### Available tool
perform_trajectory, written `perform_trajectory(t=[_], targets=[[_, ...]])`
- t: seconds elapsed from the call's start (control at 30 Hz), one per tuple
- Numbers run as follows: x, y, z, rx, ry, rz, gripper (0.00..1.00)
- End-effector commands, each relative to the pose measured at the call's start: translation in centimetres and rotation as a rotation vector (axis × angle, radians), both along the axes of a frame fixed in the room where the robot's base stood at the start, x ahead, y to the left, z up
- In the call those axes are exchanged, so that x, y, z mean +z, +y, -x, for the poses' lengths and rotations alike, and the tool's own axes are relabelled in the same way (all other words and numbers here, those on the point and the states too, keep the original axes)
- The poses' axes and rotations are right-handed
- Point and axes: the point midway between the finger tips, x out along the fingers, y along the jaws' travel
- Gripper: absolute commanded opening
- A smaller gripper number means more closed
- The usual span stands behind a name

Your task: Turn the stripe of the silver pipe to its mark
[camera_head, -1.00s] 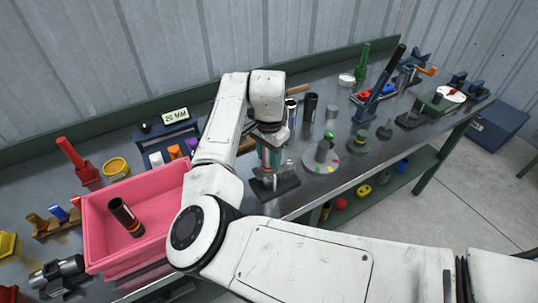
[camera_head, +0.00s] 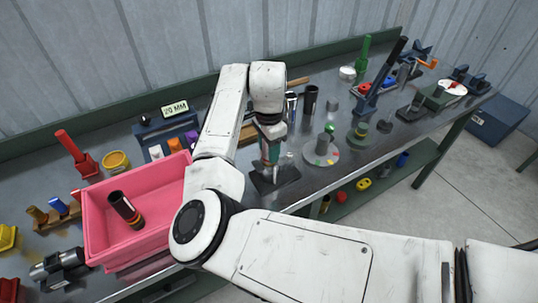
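My gripper (camera_head: 270,156) points down over a dark flat base (camera_head: 276,180) near the bench's front edge. Its fingers are small and partly hidden by my wrist, so I cannot tell whether they are open or shut, or whether they hold anything. A shiny silver pipe (camera_head: 291,103) stands upright on the bench just behind my wrist. I cannot make out a stripe on it. A pale round disc (camera_head: 312,158) with coloured marks on its rim lies right of my gripper, with a grey and green upright piece (camera_head: 325,142) on it.
A pink bin (camera_head: 95,228) at left holds a dark banded pipe (camera_head: 125,209). A dark pipe (camera_head: 310,99) stands beside the silver one. A tall blue-black lever (camera_head: 382,83) stands farther right. A "20 MM" sign (camera_head: 174,109) is on a rack behind the bin.

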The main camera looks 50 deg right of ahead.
Motion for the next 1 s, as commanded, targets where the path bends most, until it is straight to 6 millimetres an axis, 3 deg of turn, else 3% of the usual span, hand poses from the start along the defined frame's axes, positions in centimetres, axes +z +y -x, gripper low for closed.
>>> perform_trajectory(t=[0.23, 0.57, 1.0], targets=[[0.0, 0.0, 0.0, 0.001, 0.001, 0.0, 0.69], [0.5, 0.0, 0.0, 0.0, 0.0, 0.0, 0.69], [8.0, 0.0, 0.0, 0.0, -0.002, 0.001, 0.69]])
